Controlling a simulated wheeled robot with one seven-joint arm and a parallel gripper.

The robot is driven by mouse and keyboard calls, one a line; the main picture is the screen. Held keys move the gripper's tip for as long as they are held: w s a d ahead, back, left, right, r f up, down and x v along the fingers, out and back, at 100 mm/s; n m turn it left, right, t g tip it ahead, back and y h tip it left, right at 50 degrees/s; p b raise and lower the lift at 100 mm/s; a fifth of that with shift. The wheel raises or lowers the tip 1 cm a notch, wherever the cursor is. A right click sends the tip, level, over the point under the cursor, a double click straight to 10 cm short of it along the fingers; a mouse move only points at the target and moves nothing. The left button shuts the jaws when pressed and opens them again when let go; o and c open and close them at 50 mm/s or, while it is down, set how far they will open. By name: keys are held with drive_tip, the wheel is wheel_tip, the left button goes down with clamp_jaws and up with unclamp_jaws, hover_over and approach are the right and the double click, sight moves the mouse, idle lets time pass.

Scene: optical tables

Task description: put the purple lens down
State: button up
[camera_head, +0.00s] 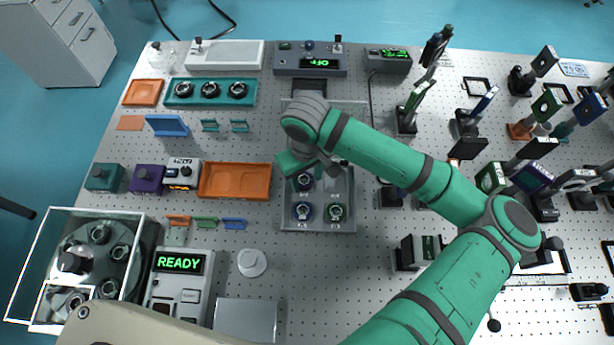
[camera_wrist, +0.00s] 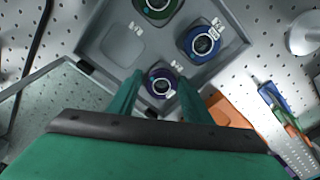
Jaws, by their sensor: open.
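The purple lens (camera_wrist: 160,84) sits in a compartment of the grey tray (camera_wrist: 232,62), with its round face up. My gripper (camera_wrist: 160,76) is open, with one green finger on each side of the purple lens. I cannot tell whether either finger touches it. In the head view the purple lens (camera_head: 304,181) is in the tray's upper left compartment, partly covered by my gripper (camera_head: 306,172). The tray (camera_head: 318,227) also holds a blue lens (camera_head: 303,212) and a green lens (camera_head: 336,213). The fourth compartment (camera_wrist: 122,45) looks empty in the wrist view.
An orange tray (camera_head: 235,181) lies just left of the grey tray. Bare perforated table (camera_head: 320,280) lies below the grey tray.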

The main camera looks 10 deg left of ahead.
sight(305, 182)
wheel_tip(305, 182, up, 12)
drive_tip(key=shift+s+a, duration=0.15)
drive_tip(key=shift+a, duration=0.05)
idle(0.4)
idle(0.5)
